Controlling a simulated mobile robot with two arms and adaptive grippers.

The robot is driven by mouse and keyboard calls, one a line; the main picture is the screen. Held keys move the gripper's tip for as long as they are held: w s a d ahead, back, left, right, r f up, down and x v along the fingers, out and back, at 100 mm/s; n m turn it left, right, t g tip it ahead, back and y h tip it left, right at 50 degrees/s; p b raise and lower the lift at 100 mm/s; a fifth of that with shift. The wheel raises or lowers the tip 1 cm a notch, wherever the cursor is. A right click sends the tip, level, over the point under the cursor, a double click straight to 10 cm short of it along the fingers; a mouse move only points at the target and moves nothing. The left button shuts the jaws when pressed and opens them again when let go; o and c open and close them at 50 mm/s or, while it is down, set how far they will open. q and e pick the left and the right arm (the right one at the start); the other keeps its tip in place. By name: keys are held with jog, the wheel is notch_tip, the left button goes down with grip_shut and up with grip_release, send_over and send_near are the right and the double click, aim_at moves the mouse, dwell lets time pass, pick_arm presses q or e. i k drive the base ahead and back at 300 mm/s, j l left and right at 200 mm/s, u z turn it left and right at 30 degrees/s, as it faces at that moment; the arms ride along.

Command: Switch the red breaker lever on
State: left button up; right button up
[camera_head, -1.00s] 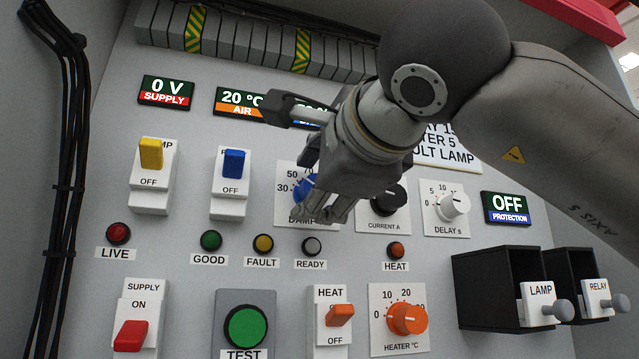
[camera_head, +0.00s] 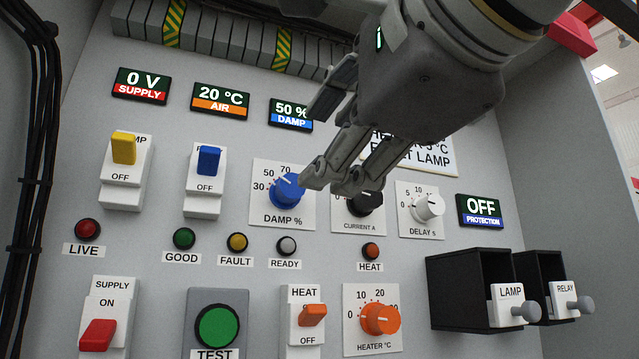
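The red breaker lever (camera_head: 97,335) is on the white SUPPLY breaker (camera_head: 110,297) at the lower left of the panel. It is tilted down, with the ON label visible above it. The supply display (camera_head: 141,87) reads 0 V. My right gripper (camera_head: 338,183) comes in from the top right, well up and to the right of the red lever. Its fingertips are close together beside the blue DAMP knob (camera_head: 286,191); I cannot tell whether they touch it or are fully shut. My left gripper is not in view.
A yellow lever (camera_head: 123,148) and a blue lever (camera_head: 208,160) sit above. The green TEST button (camera_head: 217,327), orange HEAT lever (camera_head: 313,314) and orange heater knob (camera_head: 380,319) are in the lower row. Black holders (camera_head: 468,290) stick out at right. Black cables (camera_head: 32,150) run down the left.

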aim_at(97, 338)
jog(key=k+l, duration=0.25)
jog(key=k, duration=0.25)
jog(key=k+l, duration=0.2)
jog(key=k, duration=0.25)
jog(key=k+l, duration=0.25)
jog(key=k, duration=0.25)
